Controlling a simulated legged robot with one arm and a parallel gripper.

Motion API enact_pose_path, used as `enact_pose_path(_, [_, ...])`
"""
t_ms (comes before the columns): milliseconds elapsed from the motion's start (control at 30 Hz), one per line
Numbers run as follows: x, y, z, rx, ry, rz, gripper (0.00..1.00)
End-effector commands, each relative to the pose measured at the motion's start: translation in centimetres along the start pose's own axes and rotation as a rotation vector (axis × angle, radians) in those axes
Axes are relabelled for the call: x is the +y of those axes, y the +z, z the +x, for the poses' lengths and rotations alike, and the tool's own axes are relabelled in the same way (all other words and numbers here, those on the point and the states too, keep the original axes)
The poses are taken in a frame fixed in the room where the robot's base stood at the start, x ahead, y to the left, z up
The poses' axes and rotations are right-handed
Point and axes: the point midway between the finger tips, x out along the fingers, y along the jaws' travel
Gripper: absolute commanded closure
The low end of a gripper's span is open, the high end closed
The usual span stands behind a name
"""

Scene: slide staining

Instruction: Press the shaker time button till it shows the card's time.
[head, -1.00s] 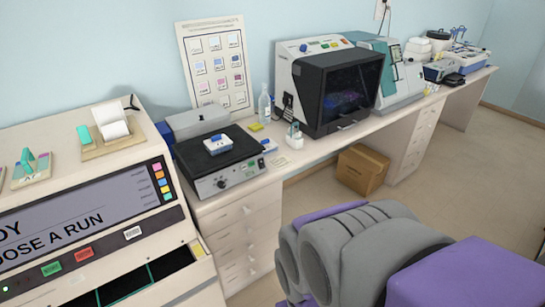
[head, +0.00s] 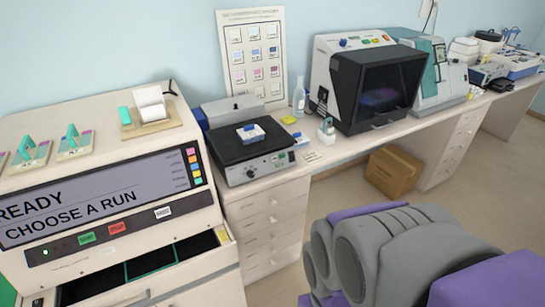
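The shaker (head: 232,151) stands on the bench left of centre, a low box with a black platform. A small blue and white tray (head: 251,133) sits on the platform. The shaker's front panel (head: 262,170) has a dark knob at its left and small controls at its right; the time button and any time reading are too small to make out. A small pale card (head: 312,156) lies on the bench right of the shaker, its writing unreadable. Grey and purple links of my arm fill the lower right; my gripper is not in view.
A stainer reading "READY CHOOSE A RUN" (head: 95,200) stands left, its drawer open in front. A dark-windowed machine (head: 380,90), a bottle (head: 299,95) and a small dispenser (head: 326,131) stand right of the shaker. A cardboard box (head: 393,172) is under the bench.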

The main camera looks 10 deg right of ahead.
Motion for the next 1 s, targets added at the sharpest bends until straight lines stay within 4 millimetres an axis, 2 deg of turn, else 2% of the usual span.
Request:
enact_pose_path(67, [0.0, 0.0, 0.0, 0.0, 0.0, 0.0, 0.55])
enact_pose_path(533, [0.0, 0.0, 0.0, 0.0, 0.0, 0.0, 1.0])
enact_pose_path(1000, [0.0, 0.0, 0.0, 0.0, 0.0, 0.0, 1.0])
